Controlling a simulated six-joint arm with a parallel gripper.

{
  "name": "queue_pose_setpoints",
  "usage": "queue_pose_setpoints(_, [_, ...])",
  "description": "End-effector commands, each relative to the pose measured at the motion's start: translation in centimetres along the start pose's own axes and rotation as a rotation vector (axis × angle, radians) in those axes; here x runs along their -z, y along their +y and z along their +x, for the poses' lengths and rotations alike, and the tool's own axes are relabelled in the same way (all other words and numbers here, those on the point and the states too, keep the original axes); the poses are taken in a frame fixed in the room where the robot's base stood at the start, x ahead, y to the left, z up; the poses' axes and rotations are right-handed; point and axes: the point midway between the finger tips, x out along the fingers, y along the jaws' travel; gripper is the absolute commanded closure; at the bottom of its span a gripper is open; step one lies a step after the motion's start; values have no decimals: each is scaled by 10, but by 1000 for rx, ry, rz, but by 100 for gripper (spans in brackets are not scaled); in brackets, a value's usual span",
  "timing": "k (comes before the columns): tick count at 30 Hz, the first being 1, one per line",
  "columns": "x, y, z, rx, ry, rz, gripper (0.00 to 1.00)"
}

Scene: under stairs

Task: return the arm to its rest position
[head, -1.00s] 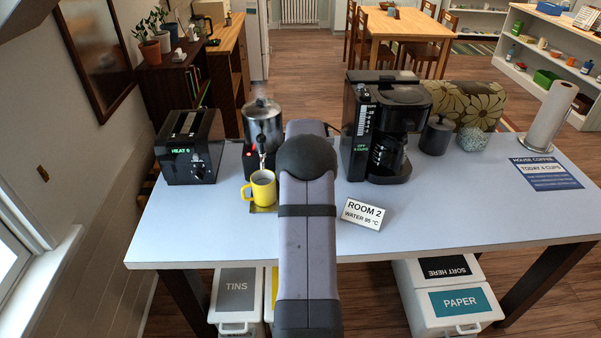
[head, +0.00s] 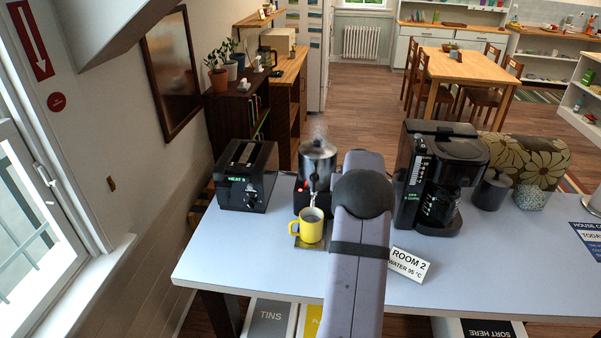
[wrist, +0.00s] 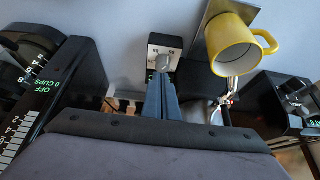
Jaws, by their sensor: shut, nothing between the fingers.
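My arm (head: 361,235) reaches forward over the table in the head view and hides my gripper there. In the wrist view my gripper (wrist: 161,82) is shut and empty, its fingers together in front of a small pale panel with a grey knob (wrist: 163,62). The yellow mug (head: 309,226) stands upright on a small metal plate under a steel pot (head: 318,165). A bright spout or stream shows between pot and mug; I cannot tell which. The mug also shows in the wrist view (wrist: 229,46), right of my fingers and apart from them.
A black toaster (head: 247,176) stands left of the pot. The table's front left (head: 235,262) is clear. A sloping ceiling and window lie at the left.

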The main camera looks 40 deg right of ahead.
Motion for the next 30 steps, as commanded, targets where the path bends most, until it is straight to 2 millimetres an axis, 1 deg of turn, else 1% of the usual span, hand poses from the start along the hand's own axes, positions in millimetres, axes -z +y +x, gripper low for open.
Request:
queue_pose_setpoints(2, [0, -1, 0, 1, -1, -2, 100])
queue_pose_setpoints(5, [-5, -12, -5, 9, -10, -16, 100])
queue_pose_setpoints(8, [-16, -36, -14, 27, -31, -49, 100])
queue_pose_setpoints(11, [-39, -73, -31, 55, -68, -103, 100])
queue_pose_setpoints(13, [-62, -103, -48, 78, -100, -154, 100])
queue_pose_setpoints(14, [-74, -116, -56, 88, -116, -177, 100])
queue_pose_setpoints(15, [-91, -133, -67, 102, -138, -211, 100])
queue_pose_setpoints(17, [-121, -157, -85, 122, -174, -264, 100])
queue_pose_setpoints(18, [-141, -170, -97, 134, -197, -301, 100])
queue_pose_setpoints(20, [-174, -188, -116, 151, -231, -358, 100])
queue_pose_setpoints(21, [-198, -196, -128, 160, -256, -396, 100])
queue_pose_setpoints(23, [-233, -206, -146, 173, -291, -454, 100])
queue_pose_setpoints(24, [-256, -210, -158, 180, -313, -492, 100])
queue_pose_setpoints(25, [-273, -211, -166, 185, -329, -520, 100])
queue_pose_setpoints(26, [-290, -212, -174, 188, -346, -548, 100])
queue_pose_setpoints(27, [-311, -211, -183, 192, -366, -584, 100])
queue_pose_setpoints(30, [-356, -204, -202, 198, -408, -661, 100])
